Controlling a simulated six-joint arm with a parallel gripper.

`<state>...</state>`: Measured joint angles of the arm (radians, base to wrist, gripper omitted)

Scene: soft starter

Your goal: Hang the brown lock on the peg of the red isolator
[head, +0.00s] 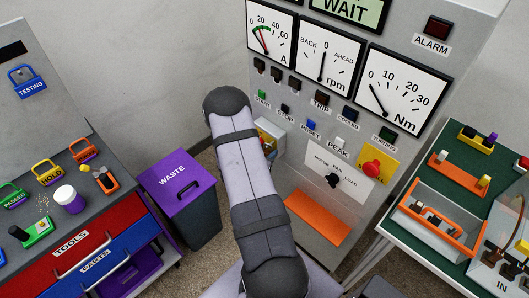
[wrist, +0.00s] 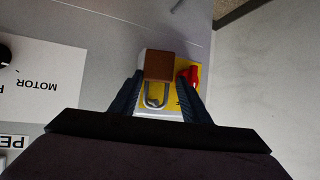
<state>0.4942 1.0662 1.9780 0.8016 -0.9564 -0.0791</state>
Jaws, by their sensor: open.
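In the wrist view the brown lock (wrist: 159,66) is between the two fingers of my gripper (wrist: 160,84), which stand apart on either side of it. Its grey shackle (wrist: 155,101) lies over the yellow face of the isolator, on the side nearer my palm. I cannot tell whether the shackle is around the peg; the peg is not clear. The isolator's red handle (wrist: 191,75) shows beside the right finger, partly covered. In the head view my arm hides the gripper, the lock and most of the isolator (head: 267,134).
The panel marked MOTOR (wrist: 40,80) is left of the gripper in the wrist view, upside down. In the head view a red knob on a yellow plate (head: 386,153) is further right. A purple waste bin (head: 178,185) stands left of my arm. An orange pad (head: 318,218) is below.

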